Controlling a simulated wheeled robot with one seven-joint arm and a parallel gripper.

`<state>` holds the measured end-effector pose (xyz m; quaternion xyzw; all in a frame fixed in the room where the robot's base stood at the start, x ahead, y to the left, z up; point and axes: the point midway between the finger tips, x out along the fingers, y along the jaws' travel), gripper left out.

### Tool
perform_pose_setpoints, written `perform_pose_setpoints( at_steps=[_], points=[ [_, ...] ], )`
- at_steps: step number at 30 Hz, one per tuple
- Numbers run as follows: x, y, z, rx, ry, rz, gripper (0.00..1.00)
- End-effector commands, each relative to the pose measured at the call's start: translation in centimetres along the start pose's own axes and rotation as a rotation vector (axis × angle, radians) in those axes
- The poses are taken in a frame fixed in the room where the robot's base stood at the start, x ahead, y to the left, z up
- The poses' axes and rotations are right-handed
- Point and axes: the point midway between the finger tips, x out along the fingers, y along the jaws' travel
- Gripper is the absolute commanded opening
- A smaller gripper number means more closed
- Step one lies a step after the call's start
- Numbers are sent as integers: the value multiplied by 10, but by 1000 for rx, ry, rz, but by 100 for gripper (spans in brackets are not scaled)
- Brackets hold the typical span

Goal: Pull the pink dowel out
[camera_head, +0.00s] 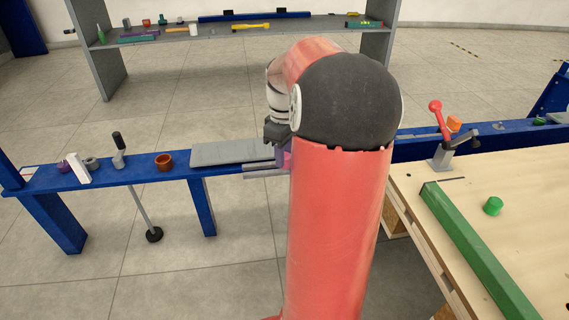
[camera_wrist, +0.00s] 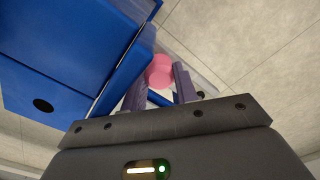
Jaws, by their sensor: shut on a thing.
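The pink dowel (camera_wrist: 160,72) shows in the wrist view as a short round pink end between the two purple fingers of my gripper (camera_wrist: 160,88). The fingers are shut on it. A blue metal beam lies right beside the dowel and the left finger; I cannot tell how much of the dowel is inside it. In the head view, my red arm hides most of my gripper. Only part of the gripper (camera_head: 284,158) shows, at the right end of a grey plate, and the dowel cannot be made out clearly there.
The blue beam (camera_head: 130,178) carries a grey plate (camera_head: 230,152), an orange-brown ring (camera_head: 163,161) and a black-handled lever (camera_head: 118,150). A wooden table (camera_head: 500,220) with a green bar (camera_head: 475,250) and a green cylinder (camera_head: 493,205) stands at right. A grey shelf (camera_head: 225,32) stands behind.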

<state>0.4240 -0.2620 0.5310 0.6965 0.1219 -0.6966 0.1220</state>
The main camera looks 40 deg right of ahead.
Motion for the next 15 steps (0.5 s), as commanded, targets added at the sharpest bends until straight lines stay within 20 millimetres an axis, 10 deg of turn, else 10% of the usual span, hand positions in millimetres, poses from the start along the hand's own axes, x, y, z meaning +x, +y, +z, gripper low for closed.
perform_pose_setpoints(
  at_steps=[15],
  points=[
    [-51,0,-1,-1,2,3,7]
  ],
)
